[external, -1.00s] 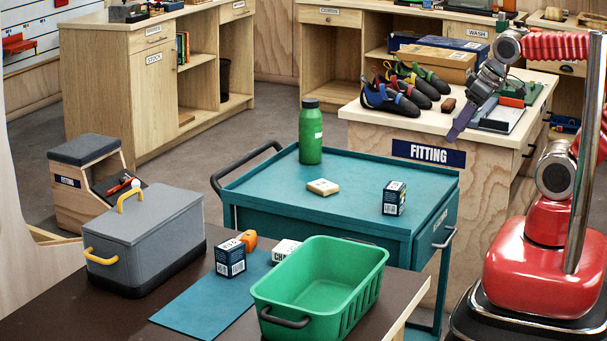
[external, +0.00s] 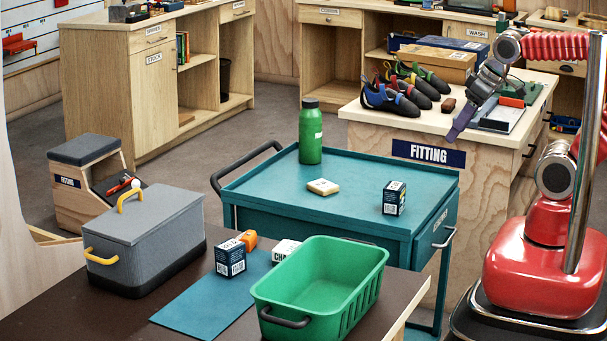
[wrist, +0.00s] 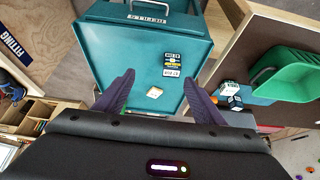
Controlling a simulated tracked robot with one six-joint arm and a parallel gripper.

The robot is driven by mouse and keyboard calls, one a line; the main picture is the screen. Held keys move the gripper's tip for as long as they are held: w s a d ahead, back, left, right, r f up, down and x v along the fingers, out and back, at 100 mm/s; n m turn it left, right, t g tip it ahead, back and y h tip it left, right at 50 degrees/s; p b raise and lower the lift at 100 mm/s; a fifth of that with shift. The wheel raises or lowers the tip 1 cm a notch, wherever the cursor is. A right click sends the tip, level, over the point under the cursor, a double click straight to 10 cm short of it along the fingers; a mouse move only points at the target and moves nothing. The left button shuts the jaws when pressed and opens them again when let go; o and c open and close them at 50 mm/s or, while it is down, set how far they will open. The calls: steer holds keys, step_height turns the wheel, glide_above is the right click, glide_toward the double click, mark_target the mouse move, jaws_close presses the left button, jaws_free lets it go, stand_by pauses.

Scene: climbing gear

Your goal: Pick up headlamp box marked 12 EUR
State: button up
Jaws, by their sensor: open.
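Two dark blue boxes with white print could be the headlamp box; the price marks are too small to read surely. One box (external: 394,198) stands on the right part of the teal cart's top (external: 350,215); it also shows in the wrist view (wrist: 172,65). The other box (external: 230,258) stands on the dark table in front, beside the green basket. My gripper (external: 458,128), with purple fingers, hangs by the fitting counter, behind and above the cart. In the wrist view my gripper (wrist: 159,78) is open and empty, its fingers apart over the view of the cart.
A green bottle (external: 311,132) and a pale small block (external: 323,187) stand on the cart. The green basket (external: 320,285), an orange item (external: 248,240), a white chalk block (external: 286,249) and a grey cooler box (external: 145,240) are on the front table. Climbing shoes (external: 390,98) sit on the counter.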

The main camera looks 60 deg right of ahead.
steer(key=shift+c, duration=0.7)
steer(key=w+a+f+m+g+y, duration=0.2)
steer(key=w+a+m+y, duration=0.25)
steer(key=w+a, duration=0.55)
steer(key=w+a+f+m+g+y, duration=0.25)
steer(key=w+a+m, duration=0.25)
steer(key=w+a, duration=0.45)
steer(key=w+a+f+m+t+y, duration=0.1)
steer(key=w+a+f+m+y, duration=0.5)
steer(key=w+a+f+m, duration=0.4)
steer(key=w+a+f, duration=0.3)
steer(key=w, duration=0.3)
steer(key=shift+w+f+m, duration=0.15)
steer(key=shift+w+m, duration=0.1)
steer(key=shift+m, duration=0.1)
steer(key=shift+t, duration=0.25)
